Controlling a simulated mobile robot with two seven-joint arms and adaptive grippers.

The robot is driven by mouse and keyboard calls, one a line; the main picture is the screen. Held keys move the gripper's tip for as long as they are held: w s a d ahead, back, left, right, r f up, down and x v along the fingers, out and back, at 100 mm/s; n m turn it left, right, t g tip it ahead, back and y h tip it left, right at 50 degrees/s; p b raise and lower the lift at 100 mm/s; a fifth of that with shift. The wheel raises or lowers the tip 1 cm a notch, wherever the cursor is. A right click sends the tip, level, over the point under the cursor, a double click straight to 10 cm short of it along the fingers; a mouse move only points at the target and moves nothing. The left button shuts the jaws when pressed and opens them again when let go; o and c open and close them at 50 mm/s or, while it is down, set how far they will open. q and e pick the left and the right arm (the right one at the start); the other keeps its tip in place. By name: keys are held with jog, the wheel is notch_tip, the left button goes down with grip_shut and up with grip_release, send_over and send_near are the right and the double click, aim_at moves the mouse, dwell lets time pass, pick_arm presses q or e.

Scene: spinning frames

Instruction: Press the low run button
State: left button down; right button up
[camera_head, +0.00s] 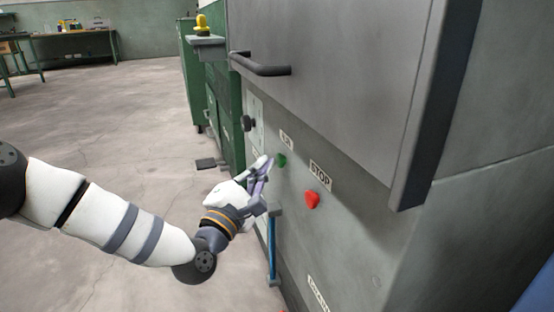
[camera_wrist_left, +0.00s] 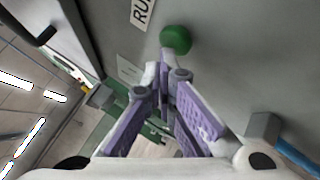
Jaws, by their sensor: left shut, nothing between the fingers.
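The green run button (camera_head: 281,160) sticks out of the grey machine panel, below a small white label. It also shows in the wrist view (camera_wrist_left: 176,39), beside a label (camera_wrist_left: 142,12) of which "RU" can be read. My left gripper (camera_head: 266,166) is shut and empty, its purple fingers angled up just left of the green button in the head view. In the wrist view the fingertips (camera_wrist_left: 165,66) come together just below the button. A small gap seems to separate them; contact cannot be told for certain. My right gripper is not in view.
A red button (camera_head: 312,200) under a STOP label (camera_head: 321,174) sits right of and below the green one. A black knob (camera_head: 248,123) is farther along the panel. A blue bar handle (camera_head: 271,248) stands below. A grey door with a black handle (camera_head: 262,66) overhangs the panel.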

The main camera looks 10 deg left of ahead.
pick_arm(q)
jog(key=shift+s+a, duration=0.3)
jog(key=shift+a, duration=0.1)
jog(key=shift+s+a+p, duration=0.5)
jog(key=shift+s+a, duration=0.2)
jog(key=shift+a, duration=0.35)
jog(key=shift+s+a+p, duration=0.45)
jog(key=shift+s+a, duration=0.25)
jog(key=shift+a, duration=0.35)
